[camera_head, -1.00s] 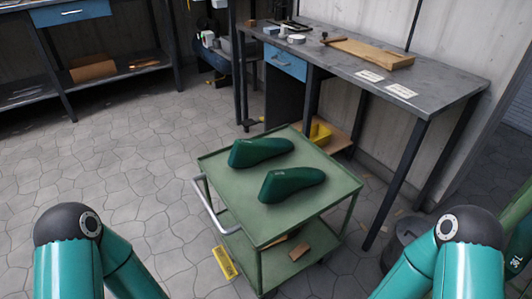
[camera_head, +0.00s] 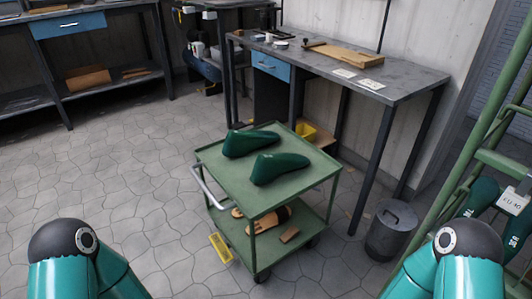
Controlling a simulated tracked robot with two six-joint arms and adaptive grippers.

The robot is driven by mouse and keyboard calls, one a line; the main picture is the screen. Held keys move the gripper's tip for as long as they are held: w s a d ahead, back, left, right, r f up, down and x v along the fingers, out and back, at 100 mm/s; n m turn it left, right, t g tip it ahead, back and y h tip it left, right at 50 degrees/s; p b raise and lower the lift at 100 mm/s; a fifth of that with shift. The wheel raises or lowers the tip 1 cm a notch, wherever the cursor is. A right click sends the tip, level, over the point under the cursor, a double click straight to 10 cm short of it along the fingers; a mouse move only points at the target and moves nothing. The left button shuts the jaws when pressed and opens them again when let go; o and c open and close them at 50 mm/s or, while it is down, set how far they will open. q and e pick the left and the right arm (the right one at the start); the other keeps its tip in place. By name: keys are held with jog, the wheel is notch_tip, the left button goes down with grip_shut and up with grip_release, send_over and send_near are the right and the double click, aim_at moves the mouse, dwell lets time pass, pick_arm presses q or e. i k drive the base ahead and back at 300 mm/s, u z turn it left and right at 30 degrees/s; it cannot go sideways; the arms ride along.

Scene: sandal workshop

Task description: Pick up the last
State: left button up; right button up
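Two dark green shoe lasts lie on the top shelf of a green cart (camera_head: 225,180). The farther last (camera_head: 250,142) is toward the back left, and the nearer last (camera_head: 279,168) is to its front right. They lie apart, side by side. At the right edge, more green last-like shapes (camera_head: 480,198) show by a green rack, with a white label near them. Both of my arms show at the bottom corners, well short of the cart. Neither gripper is in view.
A metal workbench (camera_head: 420,84) with a wooden board (camera_head: 343,55) stands behind the cart. A grey lidded bin (camera_head: 391,230) is right of it, before the green rack (camera_head: 455,190). A yellow object (camera_head: 221,247) shows at the cart's lower left. Open floor lies left.

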aim_at(238, 143)
jog(key=k, duration=0.45)
jog(key=u, duration=0.2)
jog(key=i, duration=0.95)
jog(key=u, duration=0.8)
